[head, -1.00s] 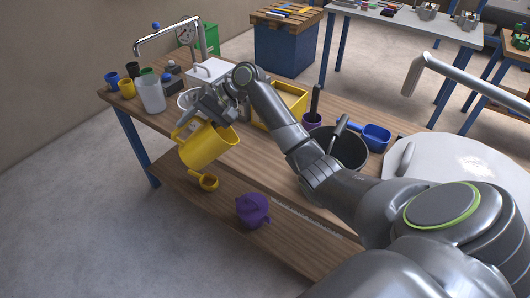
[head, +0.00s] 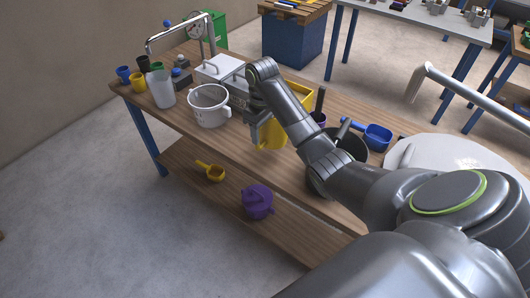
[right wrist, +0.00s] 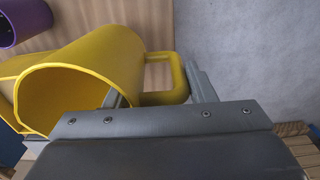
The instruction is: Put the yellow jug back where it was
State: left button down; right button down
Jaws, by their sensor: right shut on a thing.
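The yellow jug (head: 273,136) is at the bench, right of the white pot (head: 208,107) and in front of the yellow bin (head: 300,95). My right gripper (head: 260,128) is shut on its handle. In the right wrist view the jug (right wrist: 110,60) has its open mouth toward the lower left, and its handle (right wrist: 178,80) lies between my fingers (right wrist: 158,92). My arm hides part of the jug in the head view, so I cannot tell whether its base touches the bench. My left gripper is not in view.
A dark pot (head: 348,150) and a blue scoop (head: 375,135) lie to the right. A purple container (head: 319,118) is close to the yellow bin. Small cups and a clear beaker (head: 161,90) stand at the left end. The lower shelf holds a yellow scoop (head: 212,173) and purple jug (head: 258,201).

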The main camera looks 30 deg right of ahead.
aim_at(262, 145)
notch_tip(262, 145, down, 8)
jog(key=shift+f+p, duration=0.15)
jog(key=shift+p, duration=0.2)
jog(key=c, duration=0.6)
grip_release()
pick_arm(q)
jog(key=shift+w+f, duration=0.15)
pick_arm(e)
notch_tip(262, 145, up, 7)
jog(key=shift+f+b, duration=0.1)
jog(key=shift+b, duration=0.35)
notch_tip(262, 145, up, 4)
jog(key=p, duration=0.3)
jog(key=shift+f, duration=0.1)
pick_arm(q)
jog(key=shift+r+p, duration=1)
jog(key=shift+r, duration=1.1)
pick_arm(e)
jog(key=shift+r, duration=0.75)
jog(key=shift+s, duration=0.1)
